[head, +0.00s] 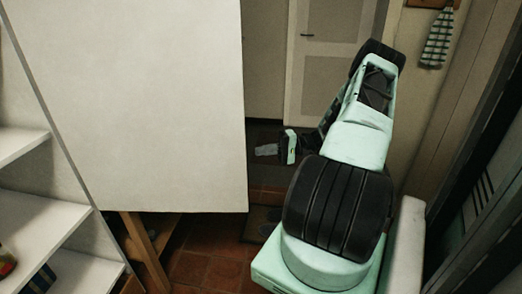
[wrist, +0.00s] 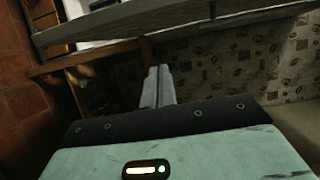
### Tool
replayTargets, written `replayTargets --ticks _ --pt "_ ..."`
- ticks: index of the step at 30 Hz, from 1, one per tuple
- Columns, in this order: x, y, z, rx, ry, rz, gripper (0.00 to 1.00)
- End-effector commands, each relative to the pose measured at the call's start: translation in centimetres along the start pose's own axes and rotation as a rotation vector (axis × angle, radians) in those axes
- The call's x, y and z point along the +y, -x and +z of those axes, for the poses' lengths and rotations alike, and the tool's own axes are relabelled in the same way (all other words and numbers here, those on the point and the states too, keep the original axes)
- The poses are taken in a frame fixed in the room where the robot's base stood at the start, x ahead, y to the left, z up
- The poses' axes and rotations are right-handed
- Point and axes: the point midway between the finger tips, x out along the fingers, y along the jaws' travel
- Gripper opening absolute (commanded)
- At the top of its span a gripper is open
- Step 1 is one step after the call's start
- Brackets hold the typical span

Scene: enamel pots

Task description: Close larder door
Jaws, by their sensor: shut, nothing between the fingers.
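The larder door seems to be the large plain white panel (head: 130,100) filling the left of the head view. It stands open beside white shelves. My gripper (head: 266,150) is small in the head view, to the right of the panel's right edge and apart from it in the picture, with its fingers pointing left. In the wrist view my gripper's fingers (wrist: 157,85) are together and empty. A pale, long-edged panel (wrist: 180,22) crosses the top of that view, beyond the fingertips; I cannot tell whether it is the same door. No contact with the fingers shows.
White shelves (head: 50,230) stand at the left. A wooden leg (head: 143,250) shows below the panel over terracotta tiles (head: 205,268). A closed pale door (head: 325,75) is at the back. A checked cloth (head: 437,40) hangs at the upper right. Dark furniture (head: 480,200) borders the right side.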

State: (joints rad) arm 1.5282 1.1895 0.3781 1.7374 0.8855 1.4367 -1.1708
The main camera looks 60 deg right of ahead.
Motion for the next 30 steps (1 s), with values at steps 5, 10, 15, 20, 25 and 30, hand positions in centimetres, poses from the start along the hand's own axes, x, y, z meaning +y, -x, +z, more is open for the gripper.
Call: replayTargets --ticks 5,10,15,20,25,30 --pt "-0.3 -3.9 0.1 -0.004 -0.003 -0.002 0.0" --pt "-0.3 -7.3 0.1 -0.005 -0.004 -0.002 0.0" --pt "-0.3 -8.0 2.3 -0.001 -0.005 0.0 0.0" --pt "-0.1 -8.3 3.6 -0.001 -0.002 0.0 0.0" --pt "-0.1 -8.4 3.9 -0.001 -0.001 0.0 0.0" --pt "0.0 -8.4 3.9 -0.001 -0.001 0.001 0.0"
